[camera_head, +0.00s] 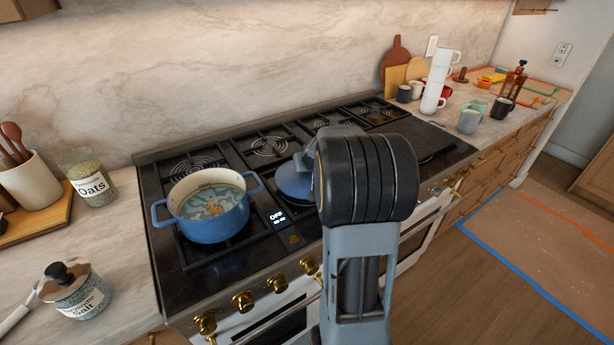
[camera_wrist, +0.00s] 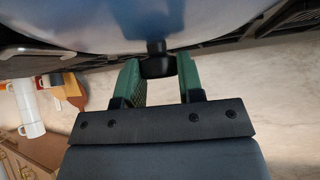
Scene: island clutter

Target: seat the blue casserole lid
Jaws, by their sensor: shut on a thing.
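The blue casserole pot (camera_head: 208,228) stands uncovered on the front left burner, with pale liquid and some pieces of food inside. The blue lid (camera_head: 293,180) is to the right of the pot, over the middle of the stove and partly hidden by my arm. My gripper (camera_wrist: 158,68) is shut on the lid's black knob (camera_wrist: 156,62), with green fingers on either side of it. The lid's blue surface (camera_wrist: 140,22) fills the top of the wrist view. My gripper's fingers are mostly hidden in the head view. I cannot tell how high the lid is above the grates.
A salt jar (camera_head: 76,292), an oats jar (camera_head: 91,184) and a utensil crock (camera_head: 30,182) stand left of the stove. Stacked white mugs (camera_head: 436,82) and several loose mugs stand on the right counter. A dark griddle (camera_head: 425,138) covers the stove's right part.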

